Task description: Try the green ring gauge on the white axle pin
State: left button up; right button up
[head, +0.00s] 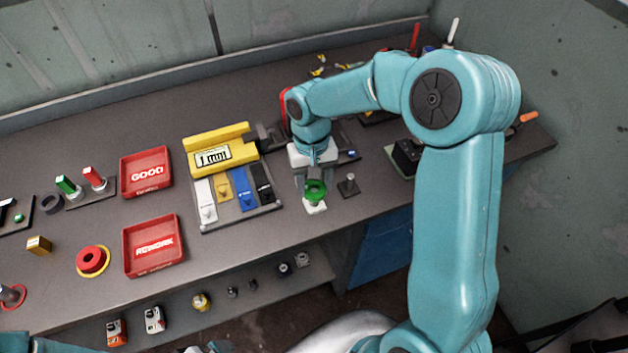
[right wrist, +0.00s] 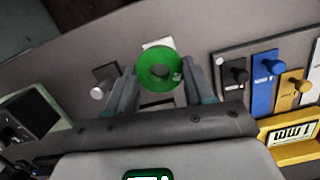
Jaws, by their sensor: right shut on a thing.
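My right gripper (head: 315,183) points down at the table's front part and is shut on the green ring gauge (head: 316,190). In the right wrist view the green ring gauge (right wrist: 159,69) sits between the fingertips, its hole showing. A white base (head: 315,208) shows just below and in front of the ring; I cannot tell whether the ring touches it. The white axle pin (head: 207,211) appears to be the one at the left end of a grey rack, left of the gripper. It shows at the right edge of the right wrist view (right wrist: 316,88).
The grey rack also holds yellow, blue (head: 245,190) and black pins, behind which stands a yellow gauge with a display (head: 212,157). A grey post (head: 349,180) on a dark base stands right of the gripper. Red GOOD (head: 146,172) and REWORK (head: 152,246) trays lie left.

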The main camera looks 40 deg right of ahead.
jog(key=shift+r+p, duration=1.85)
jog(key=shift+r, duration=0.8)
